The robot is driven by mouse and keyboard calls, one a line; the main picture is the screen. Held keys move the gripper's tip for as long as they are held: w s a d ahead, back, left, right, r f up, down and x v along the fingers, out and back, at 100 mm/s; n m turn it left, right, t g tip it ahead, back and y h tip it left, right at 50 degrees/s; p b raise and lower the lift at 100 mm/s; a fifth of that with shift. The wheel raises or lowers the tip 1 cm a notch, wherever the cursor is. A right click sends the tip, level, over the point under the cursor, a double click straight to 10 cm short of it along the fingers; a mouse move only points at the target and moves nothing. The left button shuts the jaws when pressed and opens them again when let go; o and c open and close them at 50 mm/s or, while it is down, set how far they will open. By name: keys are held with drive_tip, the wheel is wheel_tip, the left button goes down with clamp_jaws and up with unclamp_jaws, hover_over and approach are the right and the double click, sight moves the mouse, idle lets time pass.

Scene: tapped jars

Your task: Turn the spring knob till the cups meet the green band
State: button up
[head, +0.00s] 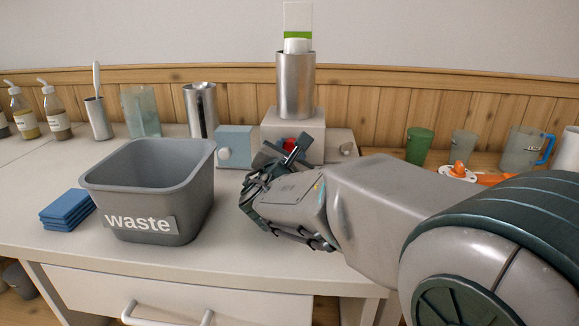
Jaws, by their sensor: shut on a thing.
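A grey box (311,130) at the back of the counter carries an upright steel tube (294,88). A white upright strip with a green band (298,35) stands above the tube. A white piece (297,46), perhaps the top of the cups, shows at the tube's mouth, just under the band; I cannot tell whether they touch. The rest of the cups is hidden. A red knob (290,143) is on the box's front, partly covered by my gripper (292,147). My gripper is shut on the red knob; its fingers hide much of the contact.
A light blue box with a white knob (224,153) stands left of the grey box, and a low box with a small knob (347,149) stands right. A grey waste bin (150,185) and blue cloths (67,208) are front left. Cups (420,145) stand at right.

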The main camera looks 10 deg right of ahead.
drive_tip(key=shift+f+m+b, duration=0.1)
drive_tip(key=shift+m+b, duration=1)
drive_tip(key=shift+b, duration=0.35)
drive_tip(key=o, duration=1)
drive_tip(key=shift+s, duration=0.1)
